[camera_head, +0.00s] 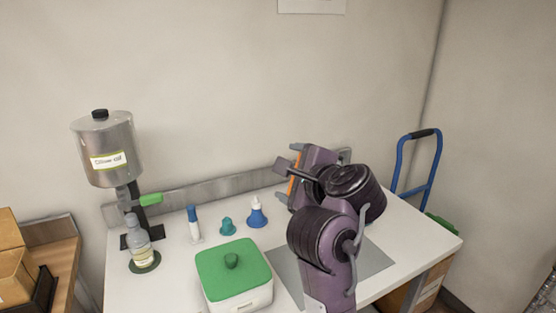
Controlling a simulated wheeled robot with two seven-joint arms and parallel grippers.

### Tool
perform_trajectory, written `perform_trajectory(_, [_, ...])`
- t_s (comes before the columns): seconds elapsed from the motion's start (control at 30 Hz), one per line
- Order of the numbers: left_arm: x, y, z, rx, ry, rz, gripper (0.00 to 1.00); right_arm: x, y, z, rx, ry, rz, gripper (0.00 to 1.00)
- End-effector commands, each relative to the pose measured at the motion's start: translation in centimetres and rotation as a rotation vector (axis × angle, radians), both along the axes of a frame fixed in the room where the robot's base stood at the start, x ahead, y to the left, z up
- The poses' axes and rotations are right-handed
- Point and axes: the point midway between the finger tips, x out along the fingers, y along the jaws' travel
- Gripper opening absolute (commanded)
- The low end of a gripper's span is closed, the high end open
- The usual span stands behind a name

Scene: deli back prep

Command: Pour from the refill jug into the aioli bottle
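No object can be surely identified as the refill jug or the aioli bottle; my arm hides part of the table. A clear bottle (140,246) with pale yellowish contents stands upright on a round green pad at the left. A slim white bottle with a blue cap (194,224) stands right of it. My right arm reaches over the right side of the table, its gripper (288,176) near the back rail. The fingers point left, with an orange strip beside them. Whether they hold anything is unclear. My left gripper is out of view.
A metal olive oil dispenser (106,152) stands at the back left. A small teal piece (227,227) and a blue cone with white tip (257,214) stand mid-table. A green-lidded white box (234,275) is in front. A grey mat (372,262) lies under my arm.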

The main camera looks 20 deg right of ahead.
Motion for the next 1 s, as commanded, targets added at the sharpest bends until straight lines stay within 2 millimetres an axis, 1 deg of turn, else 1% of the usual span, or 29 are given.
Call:
perform_trajectory(0.07, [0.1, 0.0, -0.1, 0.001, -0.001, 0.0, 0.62, 0.0, 0.0, 0.0, -0.002, -0.003, -0.001, 0.19])
perform_trajectory(0.23, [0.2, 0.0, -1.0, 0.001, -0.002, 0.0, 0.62, 0.0, 0.0, -0.9, -0.003, -0.003, 0.0, 0.19])
perform_trajectory(0.5, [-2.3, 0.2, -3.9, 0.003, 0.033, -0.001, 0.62, 0.0, 0.0, -3.3, -0.003, -0.003, 0.001, 0.19])
perform_trajectory(0.63, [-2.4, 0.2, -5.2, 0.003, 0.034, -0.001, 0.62, 0.0, 0.0, -4.4, -0.003, -0.003, 0.001, 0.19])
perform_trajectory(0.67, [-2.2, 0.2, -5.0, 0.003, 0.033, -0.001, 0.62, 0.0, 0.0, -4.2, -0.001, -0.002, 0.0, 0.19])
perform_trajectory(0.7, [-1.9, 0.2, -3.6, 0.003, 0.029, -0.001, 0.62, 0.0, -0.1, -3.0, 0.015, 0.008, -0.001, 0.19])
perform_trajectory(0.9, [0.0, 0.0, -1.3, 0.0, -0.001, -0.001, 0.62, 0.3, -0.5, -2.0, 0.08, 0.054, -0.001, 0.19])
perform_trajectory(1.0, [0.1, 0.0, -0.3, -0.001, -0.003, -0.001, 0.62, 0.4, -0.6, -1.4, 0.112, 0.076, -0.002, 0.19])
